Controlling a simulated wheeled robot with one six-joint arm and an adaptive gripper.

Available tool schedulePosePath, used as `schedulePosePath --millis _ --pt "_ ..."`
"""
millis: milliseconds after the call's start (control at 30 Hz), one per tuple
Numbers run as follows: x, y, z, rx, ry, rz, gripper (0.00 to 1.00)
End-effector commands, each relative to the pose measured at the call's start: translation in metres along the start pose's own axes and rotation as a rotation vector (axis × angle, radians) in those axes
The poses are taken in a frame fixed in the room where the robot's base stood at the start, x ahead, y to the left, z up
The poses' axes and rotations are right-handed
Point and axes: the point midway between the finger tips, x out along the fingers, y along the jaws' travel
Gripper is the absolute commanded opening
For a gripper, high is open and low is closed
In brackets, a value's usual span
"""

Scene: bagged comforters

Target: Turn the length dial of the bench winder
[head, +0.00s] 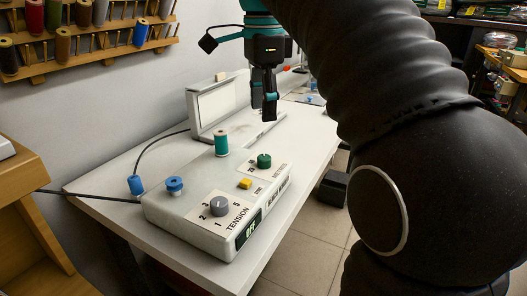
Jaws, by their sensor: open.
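The bench winder (175,222) is a pale box on the white table, with its control panel facing me. A dark green dial (264,160) sits on a white plate at its right end; the plate's lettering is too small to read. A grey dial (219,205) on the nearer plate is marked TENSION with numbers. A yellow button (245,183) lies between the two dials. My gripper (266,112) is open and empty, pointing down, above and beyond the green dial and apart from it. My large dark arm fills the right side.
A teal spool (221,143) and a blue knob-like part (174,185) stand up from the winder. A blue plug (135,184) on a cable lies to its left. A white upright panel (215,101) stands behind. Thread spools hang on a wall rack (90,60).

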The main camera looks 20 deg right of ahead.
Motion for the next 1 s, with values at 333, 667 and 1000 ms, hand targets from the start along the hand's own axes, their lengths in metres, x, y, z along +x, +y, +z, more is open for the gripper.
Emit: schedulePosePath --millis 333,667,1000 --pt "0.064 0.001 -0.001 0.001 0.000 0.002 0.55" --pt "0.104 0.000 -0.002 0.002 0.000 -0.001 0.55" --pt "0.109 0.000 -0.002 0.002 0.000 -0.001 0.55"
